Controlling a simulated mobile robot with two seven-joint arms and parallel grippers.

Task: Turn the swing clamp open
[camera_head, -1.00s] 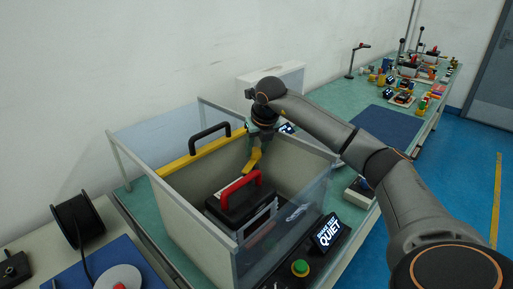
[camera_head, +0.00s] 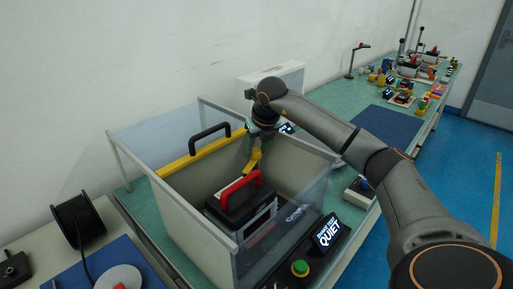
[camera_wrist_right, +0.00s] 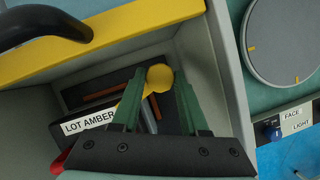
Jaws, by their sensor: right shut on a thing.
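The swing clamp (camera_head: 254,161) is a yellow arm inside the open box, near its back right corner. My right gripper (camera_head: 257,148) reaches down over the box wall and is shut on the swing clamp. In the right wrist view, the clamp's rounded yellow end (camera_wrist_right: 159,77) sits between my two green fingers, and its arm runs down to the left, partly hidden by my gripper (camera_wrist_right: 160,95). A black unit with a red handle (camera_head: 238,195) sits in the box beside the clamp. My left gripper is out of view.
The box has a yellow rim bar with a black handle (camera_head: 209,137) and clear panels (camera_head: 310,195). A "QUIET" display (camera_head: 327,232) and green button (camera_head: 300,268) stand in front. A round grey dial (camera_wrist_right: 285,40) lies outside the box wall. A cable spool (camera_head: 78,220) is at left.

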